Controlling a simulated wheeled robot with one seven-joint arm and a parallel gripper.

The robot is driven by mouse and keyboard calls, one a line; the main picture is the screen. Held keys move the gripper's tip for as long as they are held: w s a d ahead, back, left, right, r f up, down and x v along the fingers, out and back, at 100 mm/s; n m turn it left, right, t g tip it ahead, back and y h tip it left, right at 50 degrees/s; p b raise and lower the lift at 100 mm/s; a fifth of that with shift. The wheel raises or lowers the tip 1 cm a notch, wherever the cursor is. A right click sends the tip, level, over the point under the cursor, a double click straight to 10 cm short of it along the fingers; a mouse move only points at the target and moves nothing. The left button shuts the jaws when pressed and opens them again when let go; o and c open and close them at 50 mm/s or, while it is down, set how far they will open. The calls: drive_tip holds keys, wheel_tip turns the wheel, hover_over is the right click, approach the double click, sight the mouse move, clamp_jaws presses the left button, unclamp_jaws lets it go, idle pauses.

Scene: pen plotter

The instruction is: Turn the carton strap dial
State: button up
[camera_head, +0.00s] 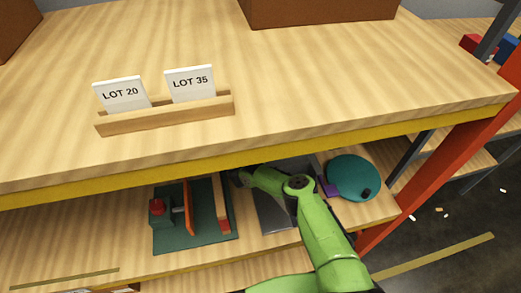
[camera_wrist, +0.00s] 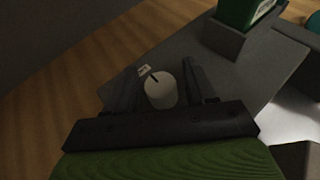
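The dial (camera_wrist: 161,94) is a white round knob with a dark pointer mark on top, in the wrist view. It stands on a grey plate (camera_wrist: 245,87), with a small white label (camera_wrist: 145,70) beside it. My gripper (camera_wrist: 158,72) is open, with one dark finger on each side of the dial. Narrow gaps seem to show between the fingers and the knob; contact is hard to tell in the dim light. In the head view my gripper (camera_head: 238,178) reaches under the upper shelf, and the dial is not visible there.
A green block in a grey holder (camera_wrist: 229,43) stands at the plate's far side. On the lower shelf are a green fixture (camera_head: 195,240) with red parts and a teal round object (camera_head: 352,177). The upper shelf's yellow edge (camera_head: 270,154) lies close above my arm.

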drive_tip(key=shift+o, duration=0.2)
drive_tip(key=shift+s, duration=0.15)
drive_tip(key=shift+s+a+r+p, duration=0.2)
drive_tip(key=shift+s+p, duration=0.05)
drive_tip(key=shift+p, duration=0.4)
drive_tip(key=p+v, duration=0.1)
drive_tip(key=v, duration=1.3)
drive_tip(key=shift+s, duration=0.35)
drive_tip(key=shift+a+r, duration=0.1)
drive_tip(key=shift+a, duration=0.05)
